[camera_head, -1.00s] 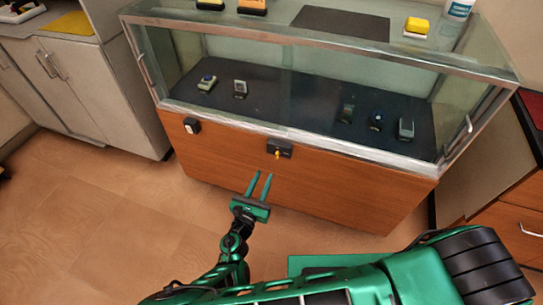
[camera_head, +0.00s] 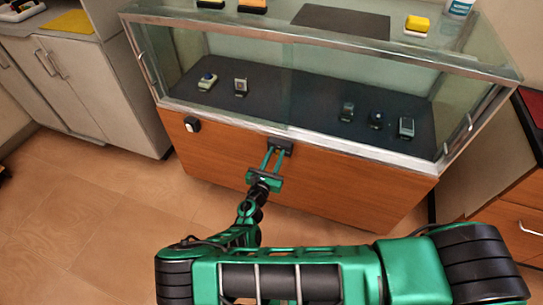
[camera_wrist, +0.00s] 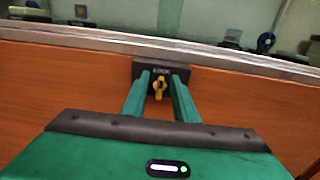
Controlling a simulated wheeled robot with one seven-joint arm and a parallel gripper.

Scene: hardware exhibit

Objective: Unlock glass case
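The glass case (camera_head: 290,131) has a wooden front, a metal frame and several small devices inside. A dark lock block labelled LOCK (camera_wrist: 150,70) is fixed below the frame; it also shows in the head view (camera_head: 281,144). A yellow key (camera_wrist: 158,86) sticks out of it. My green gripper (camera_head: 273,155) is at the lock, and its fingers (camera_wrist: 161,78) stand apart, one on each side of the key, with visible gaps. In the head view the key is hidden or too small to tell.
A small black box with a white part (camera_head: 192,125) is on the wooden front at left. A grey cabinet (camera_head: 75,85) stands at left and a wooden drawer unit (camera_head: 510,222) at right. Clear floor (camera_head: 90,215) lies front left.

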